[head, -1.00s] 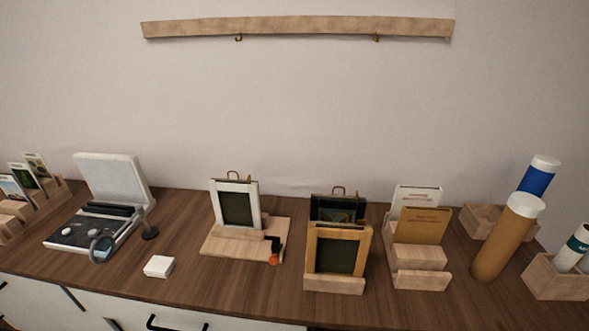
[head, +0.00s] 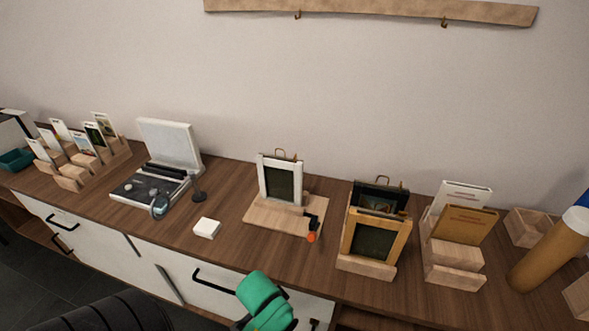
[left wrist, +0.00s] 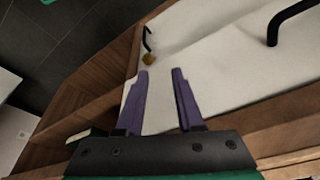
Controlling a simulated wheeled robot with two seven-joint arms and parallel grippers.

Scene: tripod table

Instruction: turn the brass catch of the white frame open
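The white frame (head: 280,183) with a dark panel stands upright on a wooden stand (head: 262,213) near the middle of the worktop in the head view. A thin brass-coloured loop (head: 280,153) sticks up above its top edge. I cannot make out the catch; the back of the frame is hidden. My left gripper (left wrist: 161,71) shows in the left wrist view with two purple fingers apart and nothing between them, over the white drawer fronts. In the head view a green part of my arm shows at the bottom, below the worktop front, without visible fingers. My right gripper is not in view.
A black piece with an orange end (head: 312,232) sits at the stand's right corner. A white block (head: 207,228) and open-lidded device (head: 158,184) are left. A wooden frame (head: 375,240) and card holder (head: 455,262) are right. Black drawer handles (head: 212,282) project below.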

